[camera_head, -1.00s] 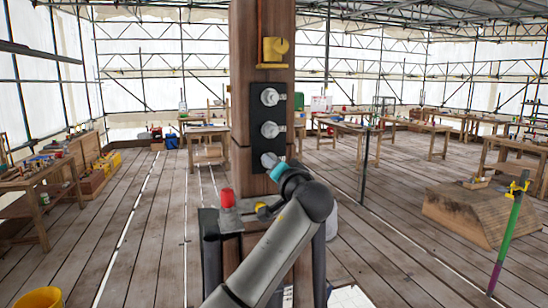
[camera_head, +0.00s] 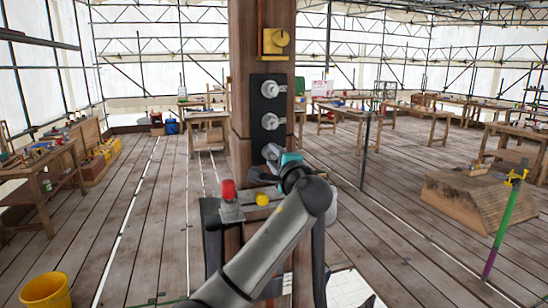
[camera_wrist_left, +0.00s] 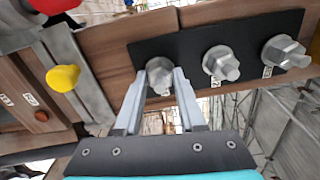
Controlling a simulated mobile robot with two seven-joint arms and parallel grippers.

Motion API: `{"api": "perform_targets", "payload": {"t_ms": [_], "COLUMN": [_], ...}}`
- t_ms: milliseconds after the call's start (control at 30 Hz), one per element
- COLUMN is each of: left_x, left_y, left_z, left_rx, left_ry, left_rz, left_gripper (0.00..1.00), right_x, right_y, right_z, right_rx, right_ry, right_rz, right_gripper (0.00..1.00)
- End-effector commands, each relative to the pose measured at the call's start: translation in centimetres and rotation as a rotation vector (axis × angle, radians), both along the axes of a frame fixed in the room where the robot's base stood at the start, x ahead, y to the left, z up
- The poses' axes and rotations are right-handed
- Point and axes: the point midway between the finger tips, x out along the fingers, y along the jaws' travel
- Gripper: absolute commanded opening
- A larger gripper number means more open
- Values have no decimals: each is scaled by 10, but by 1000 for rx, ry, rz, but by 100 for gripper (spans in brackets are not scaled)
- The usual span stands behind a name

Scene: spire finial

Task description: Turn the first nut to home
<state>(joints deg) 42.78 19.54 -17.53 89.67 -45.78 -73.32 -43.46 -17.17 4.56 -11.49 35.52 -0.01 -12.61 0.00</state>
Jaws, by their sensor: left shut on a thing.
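Three silver hex nuts sit in a column on a black plate (camera_head: 257,105) on the wooden post. The top nut (camera_head: 269,89) and middle nut (camera_head: 270,122) stand clear in the head view. My left gripper (camera_head: 272,157) is at the lowest nut, which it mostly hides there. In the left wrist view, the two fingers of my left gripper (camera_wrist_left: 160,88) are shut on the end nut (camera_wrist_left: 159,72), one finger on each side. The other two nuts (camera_wrist_left: 221,63) (camera_wrist_left: 283,51) sit free to the right. My right gripper is out of view.
A red knob (camera_head: 228,190) and a yellow knob (camera_head: 262,199) stand just below the plate, left of my arm. A yellow fitting (camera_head: 274,41) is higher on the post. A yellow bucket (camera_head: 45,291) stands on the floor at left. Open floor lies on both sides.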

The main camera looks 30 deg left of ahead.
Motion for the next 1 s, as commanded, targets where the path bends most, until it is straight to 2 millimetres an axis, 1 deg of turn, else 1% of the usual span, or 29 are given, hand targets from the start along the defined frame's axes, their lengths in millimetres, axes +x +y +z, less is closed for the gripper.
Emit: {"api": "perform_targets", "payload": {"t_ms": [200,400,600,1000], "left_x": [0,0,0,0], "left_y": [0,0,0,0], "left_z": [-1,-1,-1,-1], "left_rx": [95,153,180,185], "left_ry": [116,182,215,222], "left_rz": [1,0,0,0], "left_gripper": [0,0,0,0], "right_x": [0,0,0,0], "right_y": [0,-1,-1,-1], "right_z": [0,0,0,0], "right_rx": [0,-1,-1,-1], "right_ry": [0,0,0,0], "right_rz": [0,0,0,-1], "right_gripper": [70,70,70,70]}}
